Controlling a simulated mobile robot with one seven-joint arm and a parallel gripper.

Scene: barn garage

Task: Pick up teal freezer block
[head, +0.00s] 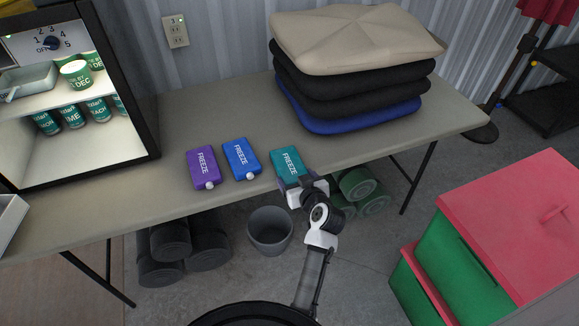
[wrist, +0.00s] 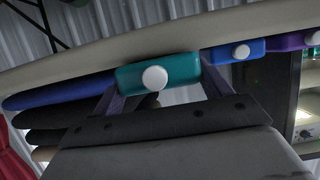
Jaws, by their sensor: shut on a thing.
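The teal freezer block (head: 287,163) lies on the table near its front edge, to the right of the blue and purple blocks. My gripper (head: 290,183) is at its front end and shut on it. In the wrist view the teal block (wrist: 180,70) shows its end with a white round cap, between the two fingers of my gripper (wrist: 160,84). The lower front part of the block is hidden by my gripper in the head view.
A blue block (head: 241,158) and a purple block (head: 203,167) lie left on the table (head: 180,120). Stacked cushions (head: 350,75) stand behind right. A lit fridge (head: 75,150) is at left. Below are a grey bin (head: 270,231) and rolls (head: 362,190); a red-lidded green crate (head: 480,255) is at right.

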